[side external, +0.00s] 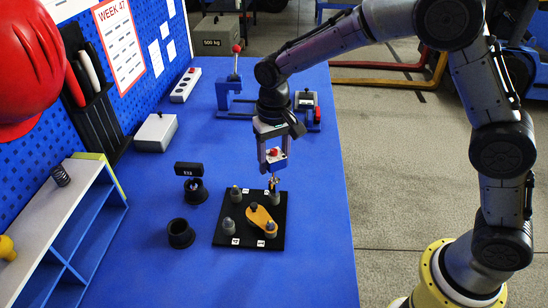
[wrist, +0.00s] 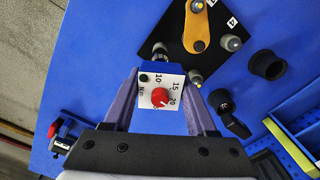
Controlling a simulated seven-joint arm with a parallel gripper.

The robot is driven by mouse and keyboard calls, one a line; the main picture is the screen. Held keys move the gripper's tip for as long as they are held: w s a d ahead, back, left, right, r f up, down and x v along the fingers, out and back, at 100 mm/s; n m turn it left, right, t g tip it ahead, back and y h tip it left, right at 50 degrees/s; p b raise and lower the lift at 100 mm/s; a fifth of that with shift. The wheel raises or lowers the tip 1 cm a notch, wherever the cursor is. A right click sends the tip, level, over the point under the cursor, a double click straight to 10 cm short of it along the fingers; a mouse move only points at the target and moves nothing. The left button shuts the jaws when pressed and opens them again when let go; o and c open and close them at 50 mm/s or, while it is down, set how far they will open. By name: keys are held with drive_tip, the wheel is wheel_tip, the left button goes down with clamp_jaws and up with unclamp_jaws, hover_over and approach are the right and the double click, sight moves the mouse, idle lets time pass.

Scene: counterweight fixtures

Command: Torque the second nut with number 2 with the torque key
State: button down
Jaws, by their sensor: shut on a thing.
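My gripper (side external: 272,162) is shut on the torque key, upright above the black plate (side external: 219,238). The key's white dial face and red knob (wrist: 160,97) sit between my fingers in the wrist view. In the side view, the key's lower end is at or just above the back right post (side external: 275,198); contact is unclear. The plate carries several grey posts with nuts on top, including a back left post (side external: 235,196) and a front right post (side external: 270,230). An orange link (side external: 260,217) lies between posts.
A blue clamp fixture (side external: 235,95) stands behind. The blue table (side external: 320,180) is clear right of the plate.

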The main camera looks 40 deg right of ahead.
drive_tip(key=shift+f, duration=0.85)
idle(0.6)
idle(0.4)
drive_tip(key=m, duration=0.6)
drive_tip(key=shift+m, duration=0.4)
idle(0.3)
drive_tip(key=m, duration=0.5)
drive_tip(key=shift+m, duration=0.3)
drive_tip(key=shift+r, duration=2.05)
